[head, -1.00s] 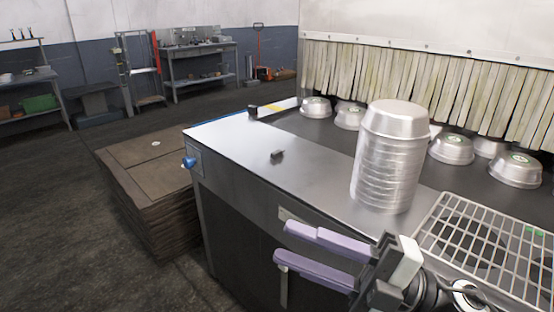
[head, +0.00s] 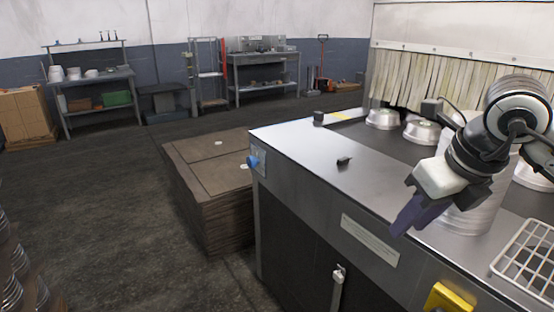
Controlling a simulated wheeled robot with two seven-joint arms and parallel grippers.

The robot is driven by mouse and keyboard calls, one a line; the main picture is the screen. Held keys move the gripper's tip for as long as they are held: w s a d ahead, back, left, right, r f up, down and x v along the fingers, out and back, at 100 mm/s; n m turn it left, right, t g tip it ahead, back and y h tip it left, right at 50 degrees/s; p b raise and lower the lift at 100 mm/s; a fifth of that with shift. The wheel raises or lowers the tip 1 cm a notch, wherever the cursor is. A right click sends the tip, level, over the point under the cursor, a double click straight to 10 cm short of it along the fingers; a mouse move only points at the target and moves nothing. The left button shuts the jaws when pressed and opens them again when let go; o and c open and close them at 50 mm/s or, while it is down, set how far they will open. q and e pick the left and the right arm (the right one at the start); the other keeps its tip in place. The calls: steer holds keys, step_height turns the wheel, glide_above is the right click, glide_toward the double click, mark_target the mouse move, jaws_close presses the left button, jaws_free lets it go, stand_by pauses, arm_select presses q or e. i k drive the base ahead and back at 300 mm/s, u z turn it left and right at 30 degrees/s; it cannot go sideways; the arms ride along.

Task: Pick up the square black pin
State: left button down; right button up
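A small black pin (head: 344,161) lies on the bare metal top of the machine table, left of the pan stack. My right gripper (head: 408,222), with purple fingers pointing down and left, hangs to the right of the pin and nearer the camera, in front of the pan stack. It is apart from the pin. Its fingers overlap in this view, so their gap does not show. My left gripper is not in view.
The pan stack (head: 468,212) is partly hidden behind my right arm. Several pans, such as one (head: 383,118), sit by the strip curtain (head: 430,85). A dark block (head: 318,117) is at the table's far edge. A wire rack (head: 528,258) is at right. The metal top around the pin is clear.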

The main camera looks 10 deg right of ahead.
mark_target(344, 160)
steer(key=u, duration=0.3)
steer(key=i, duration=3.6)
steer(key=z, duration=2.75)
